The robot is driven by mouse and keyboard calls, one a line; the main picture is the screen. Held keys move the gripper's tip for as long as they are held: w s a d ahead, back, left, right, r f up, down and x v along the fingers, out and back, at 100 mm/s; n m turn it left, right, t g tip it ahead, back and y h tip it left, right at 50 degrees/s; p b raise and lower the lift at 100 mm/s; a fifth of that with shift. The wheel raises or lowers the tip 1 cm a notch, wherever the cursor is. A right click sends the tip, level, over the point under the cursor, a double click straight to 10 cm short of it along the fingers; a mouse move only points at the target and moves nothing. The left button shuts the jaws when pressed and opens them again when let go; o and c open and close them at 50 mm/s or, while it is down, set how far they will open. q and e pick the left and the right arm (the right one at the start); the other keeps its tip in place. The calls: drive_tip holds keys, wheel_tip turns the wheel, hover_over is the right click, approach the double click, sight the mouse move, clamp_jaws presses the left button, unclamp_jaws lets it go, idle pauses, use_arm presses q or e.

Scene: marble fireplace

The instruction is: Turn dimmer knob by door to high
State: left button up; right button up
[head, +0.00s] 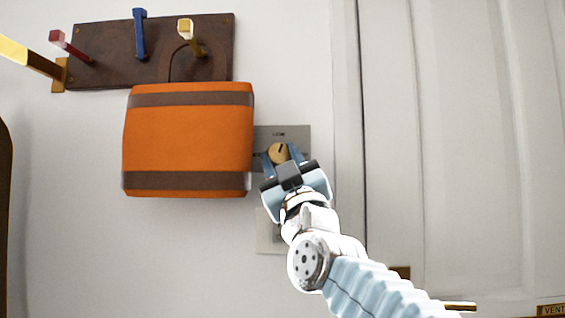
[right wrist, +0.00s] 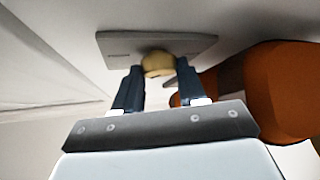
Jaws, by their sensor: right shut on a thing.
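The dimmer knob (head: 278,153) is a round, brass-coloured knob with a dark pointer mark. It sits on a grey wall plate (head: 300,133) with small lettering near its top, left of the door (head: 450,150). My right gripper (head: 281,154) reaches up to the plate, its two dark blue fingers on either side of the knob and shut on it. In the right wrist view, the knob (right wrist: 158,64) sits between the fingertips against the plate (right wrist: 120,42). The pointer tilts up and slightly right in the head view. My left gripper is not in view.
An orange bag with brown bands (head: 188,140) hangs from a rack (head: 110,52) with coloured pegs, close left of the plate and partly over its edge. A second pale plate (head: 266,238) is below, partly behind my arm. The white door is to the right.

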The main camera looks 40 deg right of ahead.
use_arm(q)
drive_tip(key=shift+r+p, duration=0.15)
drive_tip(key=shift+p, duration=0.15)
use_arm(e)
drive_tip(key=m+g+h, duration=0.1)
drive_tip(key=m+h, duration=0.2)
drive_tip(key=m+g+h, duration=0.1)
drive_tip(key=m+h, duration=0.2)
drive_tip(key=m, duration=0.1)
drive_tip(key=shift+w+a+h, duration=0.1)
drive_tip(key=shift+a+h, duration=0.1)
drive_tip(key=shift+h, duration=0.2)
drive_tip(key=o, duration=1.1)
use_arm(q)
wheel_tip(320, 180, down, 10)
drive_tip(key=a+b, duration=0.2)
drive_tip(key=b, duration=0.8)
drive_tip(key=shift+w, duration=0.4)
use_arm(e)
drive_tip(key=v, duration=1.4)
drive_tip(key=shift+r, duration=0.1)
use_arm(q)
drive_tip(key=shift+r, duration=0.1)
use_arm(e)
drive_tip(key=shift+c, duration=0.3)
